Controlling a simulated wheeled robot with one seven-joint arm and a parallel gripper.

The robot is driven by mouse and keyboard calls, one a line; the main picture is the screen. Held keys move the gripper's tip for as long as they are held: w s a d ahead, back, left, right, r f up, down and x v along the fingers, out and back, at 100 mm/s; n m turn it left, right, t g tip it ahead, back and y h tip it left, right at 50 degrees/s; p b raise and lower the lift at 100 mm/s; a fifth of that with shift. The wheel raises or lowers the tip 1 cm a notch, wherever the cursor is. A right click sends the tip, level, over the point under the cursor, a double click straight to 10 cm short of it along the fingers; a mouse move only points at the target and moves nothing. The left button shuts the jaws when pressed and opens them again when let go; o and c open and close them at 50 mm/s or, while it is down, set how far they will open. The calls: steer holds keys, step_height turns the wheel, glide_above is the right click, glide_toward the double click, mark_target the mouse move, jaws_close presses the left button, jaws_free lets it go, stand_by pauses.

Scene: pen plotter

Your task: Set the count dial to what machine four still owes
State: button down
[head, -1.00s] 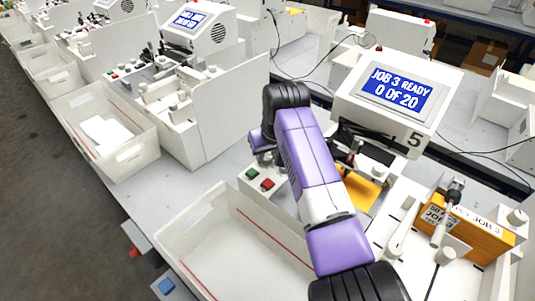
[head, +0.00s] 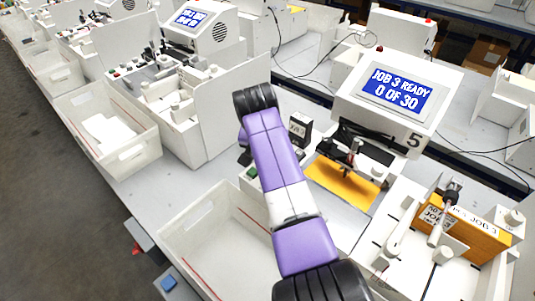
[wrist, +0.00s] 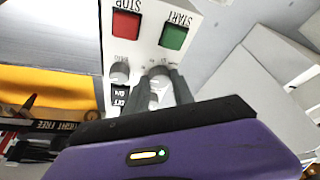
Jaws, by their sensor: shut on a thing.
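The machine marked 5 (head: 414,140) has a blue screen (head: 398,90) reading "JOB 3 READY 0 OF 30". In the wrist view, its white control panel (wrist: 150,45) holds a red STOP button (wrist: 126,24), a green START button (wrist: 173,36) and two small grey knobs side by side. My gripper (wrist: 158,82) is shut on the knob below START, the count dial (wrist: 160,72); its pointer and scale are mostly hidden by the fingers. The other knob (wrist: 120,70) is just left of the fingers. In the head view my arm hides the gripper and dial.
A neighbouring machine's screen (head: 190,17) is lit, but its text is too small to read surely. An empty white bin (head: 215,235) stands in front of machine 5. A yellow sheet (head: 343,183) lies under its pen; an orange JOB 3 box (head: 470,230) stands at right.

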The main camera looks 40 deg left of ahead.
steer(key=shift+m, duration=0.6)
steer(key=shift+h, duration=0.3)
steer(key=c, duration=1.1)
jaws_free()
steer(key=shift+b+v, duration=0.7)
steer(key=shift+v, duration=3.2)
steer(key=shift+s, duration=0.1)
